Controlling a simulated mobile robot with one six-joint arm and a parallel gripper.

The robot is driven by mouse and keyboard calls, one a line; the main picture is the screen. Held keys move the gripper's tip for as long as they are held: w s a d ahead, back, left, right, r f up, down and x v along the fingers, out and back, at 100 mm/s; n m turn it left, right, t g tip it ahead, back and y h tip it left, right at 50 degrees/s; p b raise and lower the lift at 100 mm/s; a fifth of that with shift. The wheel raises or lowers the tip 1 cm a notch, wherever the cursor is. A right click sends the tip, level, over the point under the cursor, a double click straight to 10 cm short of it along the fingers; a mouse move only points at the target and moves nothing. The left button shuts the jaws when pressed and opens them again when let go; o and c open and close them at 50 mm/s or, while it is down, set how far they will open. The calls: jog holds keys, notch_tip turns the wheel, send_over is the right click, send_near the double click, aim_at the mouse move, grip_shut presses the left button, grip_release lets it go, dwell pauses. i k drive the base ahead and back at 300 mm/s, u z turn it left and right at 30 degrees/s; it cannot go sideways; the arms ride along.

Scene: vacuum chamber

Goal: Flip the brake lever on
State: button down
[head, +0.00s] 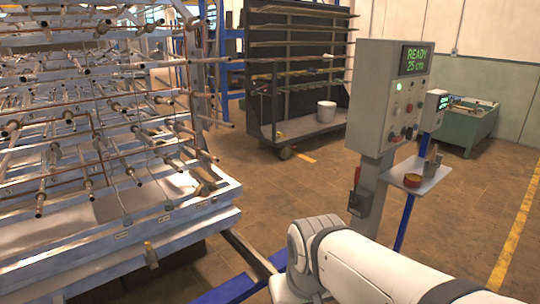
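I cannot make out a brake lever for certain. A small pale-tipped fitting (151,254) stands at the front lower edge of the metal rack (200,222); it may be a lever, but it is too small to tell its position. A dark fitting with a red part (356,190) is on the post of the control panel (373,112). My white arm comes in from the bottom right, with its bend low in the middle. My gripper is out of view.
The rack, full of thin rods and knobs, fills the left. The panel screen reads "READY 25 cm" and a green lamp is lit. A small shelf (417,178) juts from a blue post. Dark shelving (262,105) stands behind. Brown floor is open at right.

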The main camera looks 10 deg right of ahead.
aim_at(353, 204)
jog(key=u, duration=0.15)
jog(key=i, duration=1.5)
jog(key=z, duration=0.75)
jog(key=i, duration=0.5)
jog(key=z, duration=0.35)
jog(key=k, duration=0.9)
jog(key=z, duration=0.15)
jog(key=i, duration=0.9)
jog(key=u, duration=0.05)
